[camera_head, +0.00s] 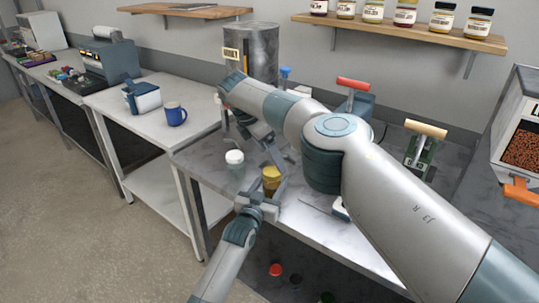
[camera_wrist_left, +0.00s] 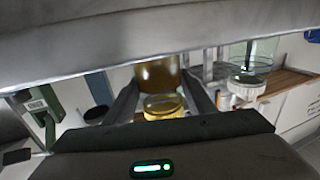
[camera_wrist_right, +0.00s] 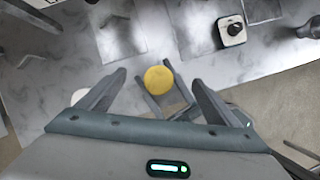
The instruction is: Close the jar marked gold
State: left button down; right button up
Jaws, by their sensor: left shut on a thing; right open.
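A jar with a gold lid (camera_head: 271,172) stands near the front edge of the marble bench. In the left wrist view its amber body (camera_wrist_left: 158,72) and gold lid (camera_wrist_left: 163,106) are together; I cannot tell how firmly the lid sits. My left gripper (camera_head: 267,193) is shut on this jar from the front, with a finger on each side. My right gripper (camera_head: 270,160) is open, just above and behind the jar. In the right wrist view the gold lid (camera_wrist_right: 158,79) lies between the right gripper's spread fingertips, apart from them, and left-gripper fingers flank the jar. Any marking is unreadable.
A clear jar with a white lid (camera_head: 235,157) stands to the left of the gold-lidded jar. A red-handled device (camera_head: 353,84) and a green tool with a wooden handle (camera_head: 424,150) stand farther right. A metal canister (camera_head: 263,52) is behind. My right arm covers much of the bench.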

dwell(0.3)
jog(key=v, duration=1.2)
pick_arm(q)
jog(key=c, duration=0.7)
grip_release()
jog(key=shift+c, duration=0.2)
jog(key=shift+s, duration=0.15)
jog(key=b+v, duration=0.3)
jog(key=v, duration=1.4)
pick_arm(e)
notch_tip(320, 180, down, 3)
jog(key=shift+f, duration=0.1)
